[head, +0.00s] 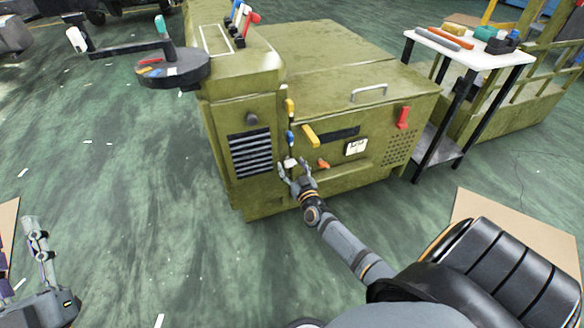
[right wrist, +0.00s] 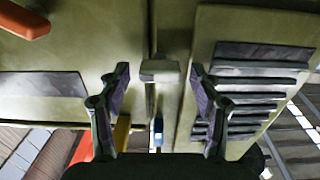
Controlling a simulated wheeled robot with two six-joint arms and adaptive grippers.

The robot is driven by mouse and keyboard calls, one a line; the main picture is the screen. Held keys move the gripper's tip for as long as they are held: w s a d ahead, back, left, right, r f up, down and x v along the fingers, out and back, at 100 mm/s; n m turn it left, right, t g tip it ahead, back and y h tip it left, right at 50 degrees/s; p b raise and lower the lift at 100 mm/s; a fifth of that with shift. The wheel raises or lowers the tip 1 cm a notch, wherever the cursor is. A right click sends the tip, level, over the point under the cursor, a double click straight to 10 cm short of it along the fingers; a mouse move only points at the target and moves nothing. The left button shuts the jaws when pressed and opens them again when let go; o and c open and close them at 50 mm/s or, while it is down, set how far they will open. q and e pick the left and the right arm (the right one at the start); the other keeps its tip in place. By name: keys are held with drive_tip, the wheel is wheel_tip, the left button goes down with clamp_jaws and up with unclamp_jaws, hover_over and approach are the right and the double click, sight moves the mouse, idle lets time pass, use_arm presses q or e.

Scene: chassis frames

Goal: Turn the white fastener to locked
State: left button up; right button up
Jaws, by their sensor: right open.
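The white fastener (head: 289,163) is the lowest of a column of coloured fasteners on the seam of the green machine's front. In the right wrist view the white fastener (right wrist: 160,71) sits across the seam, between and just beyond my fingertips. My right gripper (head: 293,170) is open in front of it. In the right wrist view its fingers (right wrist: 159,78) stand apart on both sides of the fastener, with a gap on each side. My left gripper (head: 17,246) is at the left edge, partly cut off, its fingers spread, far from the machine.
Blue (head: 290,137) and yellow (head: 290,106) fasteners sit above the white one. A louvred vent (head: 251,153) is left of the seam; a yellow handle (head: 310,135), an orange knob (head: 323,165) and a red handle (head: 402,117) are to the right. A tool table (head: 468,47) stands at the right.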

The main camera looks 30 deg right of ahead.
drive_tip(key=c, duration=1.1)
drive_tip(key=shift+c, duration=0.2)
